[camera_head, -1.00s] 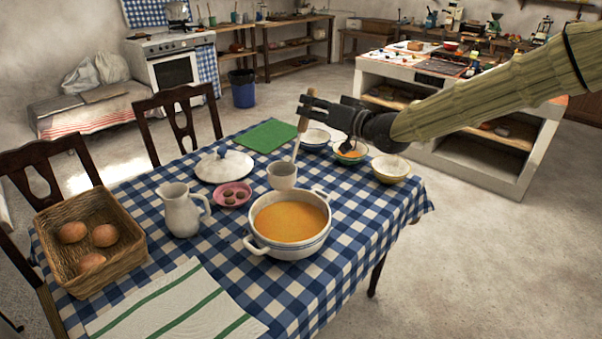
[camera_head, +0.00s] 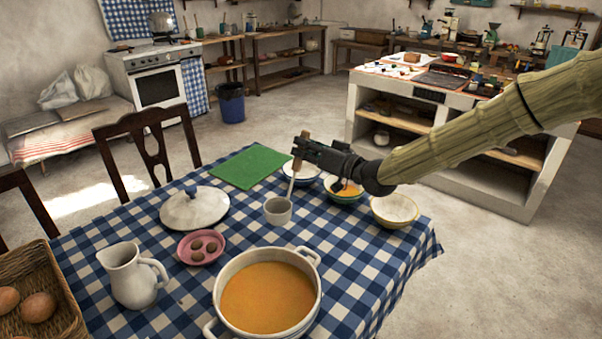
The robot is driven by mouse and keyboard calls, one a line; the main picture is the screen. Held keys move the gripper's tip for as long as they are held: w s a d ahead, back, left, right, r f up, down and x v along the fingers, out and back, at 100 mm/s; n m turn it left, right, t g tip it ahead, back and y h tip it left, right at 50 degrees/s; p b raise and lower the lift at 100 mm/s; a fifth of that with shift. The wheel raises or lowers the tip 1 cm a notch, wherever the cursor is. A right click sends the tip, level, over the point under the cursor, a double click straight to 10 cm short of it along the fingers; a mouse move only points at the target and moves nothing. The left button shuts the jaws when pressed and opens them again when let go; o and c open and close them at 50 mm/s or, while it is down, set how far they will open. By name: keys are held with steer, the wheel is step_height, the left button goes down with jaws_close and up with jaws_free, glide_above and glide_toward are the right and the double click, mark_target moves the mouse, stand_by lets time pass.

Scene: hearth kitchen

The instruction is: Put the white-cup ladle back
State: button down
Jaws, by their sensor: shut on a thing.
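My gripper (camera_head: 304,150) is shut on the brown handle (camera_head: 300,157) of the white-cup ladle, above the table's far right part. The pale shaft slopes down and left from the handle to a greyish-white cup (camera_head: 277,211), which looks like the ladle's own. I cannot tell whether the cup rests on the cloth or hangs just above it. A white two-handled pot (camera_head: 222,289) of orange soup stands in front of the cup, apart from it. A white lid (camera_head: 194,207) with a blue knob lies left of the cup.
The table has a blue checked cloth (camera_head: 370,262). Near the ladle are a green cloth (camera_head: 249,167), several bowls including a cream one (camera_head: 395,209), and a pink dish (camera_head: 201,246). A white jug (camera_head: 132,275) and an egg basket (camera_head: 58,297) stand left. Cloth right of the pot is clear.

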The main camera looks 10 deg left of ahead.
step_height(320, 180, down, 6)
steer(key=shift+w, duration=0.3)
steer(key=c, duration=1.8)
jaws_free()
steer(key=shift+f, duration=0.3)
steer(key=shift+c, duration=0.2)
steer(key=o, duration=0.4)
steer(key=shift+w, duration=0.1)
steer(key=shift+o, duration=0.3)
steer(key=shift+r, duration=0.1)
steer(key=v, duration=1.2)
steer(key=shift+b, duration=0.35)
